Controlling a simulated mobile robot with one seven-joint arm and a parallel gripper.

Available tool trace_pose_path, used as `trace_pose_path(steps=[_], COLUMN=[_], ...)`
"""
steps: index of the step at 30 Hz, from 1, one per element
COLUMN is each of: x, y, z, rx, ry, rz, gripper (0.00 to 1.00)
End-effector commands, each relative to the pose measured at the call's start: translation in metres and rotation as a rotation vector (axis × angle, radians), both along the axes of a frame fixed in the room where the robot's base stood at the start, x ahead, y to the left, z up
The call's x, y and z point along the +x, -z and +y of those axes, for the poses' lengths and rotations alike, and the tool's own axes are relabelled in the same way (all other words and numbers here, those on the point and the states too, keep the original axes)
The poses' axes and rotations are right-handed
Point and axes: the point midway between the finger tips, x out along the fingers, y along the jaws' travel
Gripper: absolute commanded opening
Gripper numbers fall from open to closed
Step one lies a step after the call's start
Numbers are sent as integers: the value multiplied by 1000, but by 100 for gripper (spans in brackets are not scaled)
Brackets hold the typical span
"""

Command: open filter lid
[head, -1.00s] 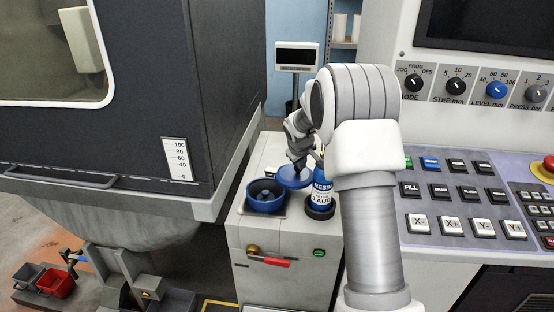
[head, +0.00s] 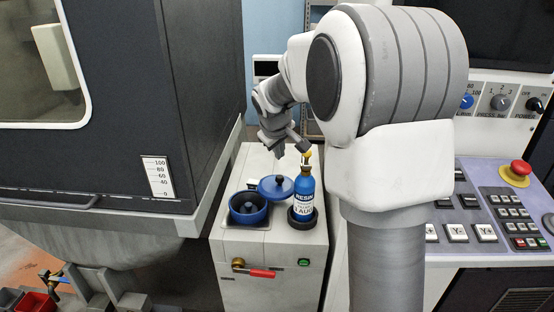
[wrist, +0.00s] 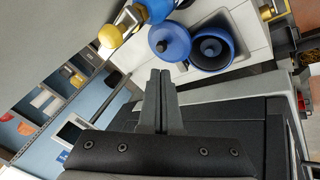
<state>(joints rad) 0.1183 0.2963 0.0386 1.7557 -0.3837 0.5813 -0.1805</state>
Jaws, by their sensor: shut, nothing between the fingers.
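The blue filter lid (head: 276,187) with a dark knob lies off to the right of the blue round filter housing (head: 249,208), whose inside shows open from above. The lid's left edge is close to the housing rim; I cannot tell if they touch. In the wrist view the lid (wrist: 170,42) and the open housing (wrist: 212,48) are side by side beyond the fingers. My gripper (wrist: 160,73) is shut and empty, its two fingers together, apart from the lid. In the head view the gripper's fingertips are hard to make out near the bottle's top.
A blue resin bottle (head: 304,192) with a yellow top stands in a dark ring holder right of the lid. A red-handled valve (head: 262,273) and green button (head: 303,262) are on the cabinet front. The dark machine (head: 120,110) is left, the control panel (head: 480,215) right.

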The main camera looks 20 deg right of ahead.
Motion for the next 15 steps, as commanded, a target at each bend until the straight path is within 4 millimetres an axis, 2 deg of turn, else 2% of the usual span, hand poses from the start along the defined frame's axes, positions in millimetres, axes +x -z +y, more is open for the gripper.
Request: trace_pose_path(steps=[5, 15], x=[0, 0], y=[12, 45], z=[7, 31], rx=[-86, -354], ry=[-161, -730], rz=[77, 311], gripper=[0, 0])
